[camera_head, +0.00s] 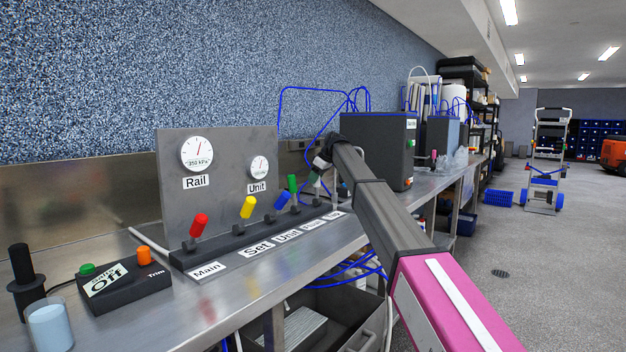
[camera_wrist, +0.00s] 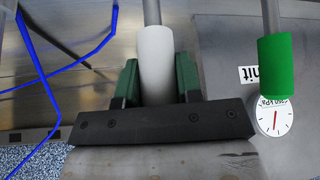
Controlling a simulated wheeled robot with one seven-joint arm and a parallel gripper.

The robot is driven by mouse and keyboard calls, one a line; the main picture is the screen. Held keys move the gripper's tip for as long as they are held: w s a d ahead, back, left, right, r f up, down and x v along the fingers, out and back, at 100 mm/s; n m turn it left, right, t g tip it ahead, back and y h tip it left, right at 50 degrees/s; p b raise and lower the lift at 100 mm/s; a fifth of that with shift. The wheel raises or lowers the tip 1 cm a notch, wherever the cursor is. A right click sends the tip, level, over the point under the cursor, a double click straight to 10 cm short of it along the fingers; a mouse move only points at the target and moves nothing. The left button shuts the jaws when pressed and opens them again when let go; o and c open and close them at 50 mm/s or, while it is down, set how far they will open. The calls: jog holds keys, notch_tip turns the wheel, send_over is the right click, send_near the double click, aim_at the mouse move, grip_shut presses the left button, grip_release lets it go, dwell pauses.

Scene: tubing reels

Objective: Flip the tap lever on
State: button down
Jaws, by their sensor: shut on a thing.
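A row of levers stands on a dark strip (camera_head: 250,238) at the foot of a grey gauge panel (camera_head: 224,160). In the head view I see a red lever (camera_head: 198,224), a yellow lever (camera_head: 247,207), a blue lever (camera_head: 281,201) and a green lever (camera_head: 292,184). My gripper (camera_head: 322,162) is at the right end of this row. In the wrist view its green fingers (camera_wrist: 158,82) are closed on both sides of a white lever handle (camera_wrist: 154,52). The green lever (camera_wrist: 277,68) is beside it, apart from the fingers.
A dark box (camera_head: 375,148) stands on the bench behind my gripper, with blue tubing (camera_head: 300,88) above it. An Off switch box (camera_head: 110,287), a black-handled item (camera_head: 22,270) and a cup (camera_head: 49,326) are at the front left. A gauge (camera_wrist: 273,115) is near the green lever.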

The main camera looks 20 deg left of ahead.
aim_at(318, 185)
jog(key=d+y, duration=0.1)
jog(key=s+d+t+y, duration=0.1)
jog(key=shift+s+d+f, duration=0.1)
jog(key=shift+s+d, duration=0.1)
jog(key=shift+d, duration=0.1)
jog(key=y, duration=0.1)
jog(key=d+y, duration=0.1)
jog(key=d, duration=0.1)
jog(key=shift+s+f+t+y, duration=0.25)
jog(key=shift+s+t+y, duration=0.1)
jog(key=shift+t+y, duration=0.05)
jog(key=shift+s+d+f+n+t+y, duration=0.25)
jog(key=shift+d+f+y, duration=0.1)
jog(key=shift+d+y, duration=0.35)
jog(key=shift+s+d+f+n+t+y, duration=0.15)
jog(key=shift+d+f+t+y, duration=0.2)
jog(key=shift+y, duration=0.55)
jog(key=shift+d, duration=0.15)
jog(key=c, duration=0.8)
grip_release()
jog(key=v, duration=1)
jog(key=shift+s+d+r, duration=0.1)
jog(key=shift+d+r, duration=0.05)
jog(key=shift+d, duration=0.25)
jog(key=shift+d, duration=0.1)
